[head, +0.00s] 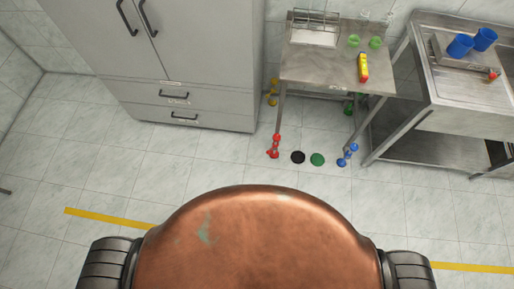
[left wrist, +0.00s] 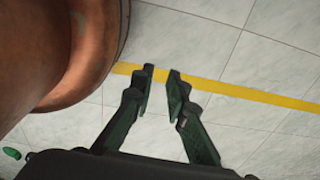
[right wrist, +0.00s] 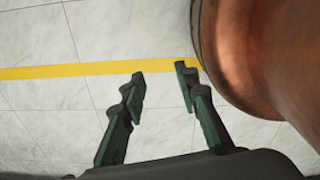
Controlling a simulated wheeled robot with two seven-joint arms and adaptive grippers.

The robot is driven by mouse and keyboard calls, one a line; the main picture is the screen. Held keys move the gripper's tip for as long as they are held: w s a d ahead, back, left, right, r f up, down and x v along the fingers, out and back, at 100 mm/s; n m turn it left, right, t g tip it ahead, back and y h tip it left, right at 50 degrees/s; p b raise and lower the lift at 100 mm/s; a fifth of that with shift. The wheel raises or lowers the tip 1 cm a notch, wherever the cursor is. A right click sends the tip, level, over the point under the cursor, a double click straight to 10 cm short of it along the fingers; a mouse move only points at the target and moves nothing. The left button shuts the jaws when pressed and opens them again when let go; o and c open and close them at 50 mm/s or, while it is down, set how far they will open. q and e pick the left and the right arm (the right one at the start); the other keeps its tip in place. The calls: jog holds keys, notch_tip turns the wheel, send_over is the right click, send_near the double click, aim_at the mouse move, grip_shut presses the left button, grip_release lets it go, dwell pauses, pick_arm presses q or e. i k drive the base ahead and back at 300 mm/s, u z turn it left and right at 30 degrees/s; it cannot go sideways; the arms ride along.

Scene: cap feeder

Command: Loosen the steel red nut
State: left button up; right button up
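Red parts (head: 273,147) show in the head view at the foot of the small steel table's front left leg. A small red item (head: 493,76) also lies on the right-hand steel table. Both are too small to tell which is the steel red nut. My left gripper (left wrist: 161,71) is open and empty above the floor, beside my copper-coloured body. My right gripper (right wrist: 160,70) is open and empty on the other side. Neither gripper shows in the head view, and both are far from the tables.
The small steel table (head: 325,70) holds a wire rack (head: 314,28), green items and a yellow object (head: 363,68). Blue parts (head: 347,155) are at its front right foot. Black (head: 298,157) and green (head: 317,159) discs lie between. Blue cups (head: 460,46) stand right.

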aim_at(268, 152)
jog(key=u, duration=0.3)
jog(key=i, duration=0.85)
jog(key=z, duration=1.55)
